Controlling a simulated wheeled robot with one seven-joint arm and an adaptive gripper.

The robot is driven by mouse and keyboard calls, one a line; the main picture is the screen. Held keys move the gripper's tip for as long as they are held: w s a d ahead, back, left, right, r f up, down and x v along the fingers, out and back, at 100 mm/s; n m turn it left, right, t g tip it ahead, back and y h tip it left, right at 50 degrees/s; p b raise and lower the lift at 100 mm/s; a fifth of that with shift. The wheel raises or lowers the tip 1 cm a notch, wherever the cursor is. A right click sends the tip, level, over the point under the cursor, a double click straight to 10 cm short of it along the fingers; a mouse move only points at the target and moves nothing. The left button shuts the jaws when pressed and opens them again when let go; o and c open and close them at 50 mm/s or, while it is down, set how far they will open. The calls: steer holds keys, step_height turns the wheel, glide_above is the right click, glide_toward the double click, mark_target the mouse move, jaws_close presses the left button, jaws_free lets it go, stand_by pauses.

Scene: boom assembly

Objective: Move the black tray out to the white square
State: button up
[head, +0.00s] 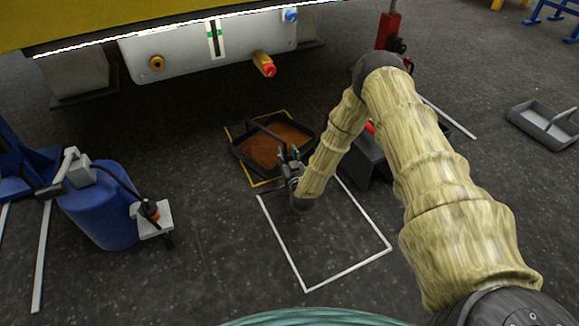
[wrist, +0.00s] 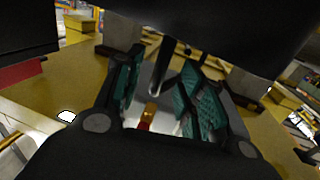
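The black tray (head: 244,163) sits on the floor inside a yellow outline under the machine, in the head view. It holds brown-orange contents, and a dark handle bar (head: 264,128) rises over it. The white square (head: 348,271) is a painted outline on the floor, nearer to me, and looks empty. My gripper (head: 287,160) is at the tray's near right side, in front of part of it and close to the handle. In the wrist view the two teal finger pads (wrist: 160,95) stand apart. A dark bar shows between or behind them; I cannot tell if they touch it.
A valve with a red end (head: 264,64) hangs from the machine's grey panel above the tray. A blue drum (head: 100,205) is at left. A grey tray (head: 545,122) lies far right.

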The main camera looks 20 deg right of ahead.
mark_target(274, 136)
steer(key=shift+w+d+b, duration=0.15)
steer(key=shift+w+b, duration=0.15)
steer(key=shift+w, duration=0.4)
steer(key=shift+w+d+b, duration=0.1)
steer(key=shift+w+b, duration=0.15)
steer(key=shift+w, duration=0.45)
jaws_close()
